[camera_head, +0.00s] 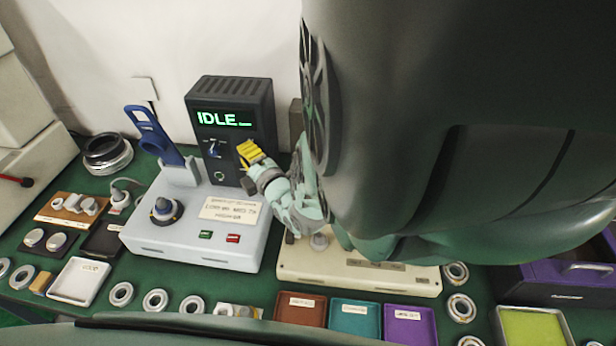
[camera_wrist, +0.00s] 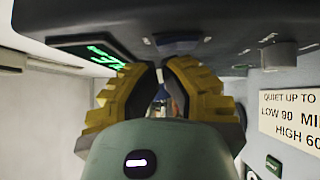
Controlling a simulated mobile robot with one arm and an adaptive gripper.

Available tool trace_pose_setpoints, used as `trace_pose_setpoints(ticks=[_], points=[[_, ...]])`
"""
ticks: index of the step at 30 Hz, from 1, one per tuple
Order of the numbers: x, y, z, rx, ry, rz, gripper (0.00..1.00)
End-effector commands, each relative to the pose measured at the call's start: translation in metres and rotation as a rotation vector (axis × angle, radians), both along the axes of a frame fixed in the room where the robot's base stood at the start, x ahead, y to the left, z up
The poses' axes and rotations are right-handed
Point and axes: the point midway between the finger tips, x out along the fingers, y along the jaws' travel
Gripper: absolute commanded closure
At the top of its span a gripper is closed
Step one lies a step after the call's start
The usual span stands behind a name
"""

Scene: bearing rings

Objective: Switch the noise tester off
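The noise tester has a pale grey base (camera_head: 185,240) with a black tower (camera_head: 262,110) behind it. Its display (camera_head: 222,118) reads "IDLE_" in green. A small blue rotary switch (camera_head: 214,149) sits below the display; it also shows as a blue knob (camera_wrist: 180,42) just past the fingertips in the wrist view. A green button (camera_head: 205,234) and a red button (camera_head: 233,238) are on the base front. My gripper (camera_head: 246,152), with yellow fingers, is right of the switch and appears apart from it. In the wrist view its fingertips (camera_wrist: 160,65) are drawn nearly together, with nothing seen between them.
A blue lever arm (camera_head: 152,132) stands at the tower's left, by the spindle (camera_head: 164,209). A label card (camera_head: 230,211) lies on the base. Rings and coloured trays (camera_head: 354,319) line the front. My arm hides much of the right side.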

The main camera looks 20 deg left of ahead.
Motion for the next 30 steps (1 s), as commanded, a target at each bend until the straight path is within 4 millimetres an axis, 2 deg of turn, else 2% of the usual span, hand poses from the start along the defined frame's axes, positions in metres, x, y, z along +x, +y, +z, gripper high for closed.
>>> trace_pose_setpoints(ticks=[1, 13, 20, 24, 30], points=[[0.005, -0.004, 0.000, 0.001, -0.001, -0.011, 1.00], [0.006, -0.003, 0.002, -0.004, 0.009, -0.011, 1.00], [0.015, -0.001, 0.013, -0.038, 0.150, -0.011, 1.00], [0.016, -0.001, 0.005, -0.046, 0.181, -0.011, 1.00], [0.016, -0.001, 0.005, -0.047, 0.186, -0.011, 1.00]])
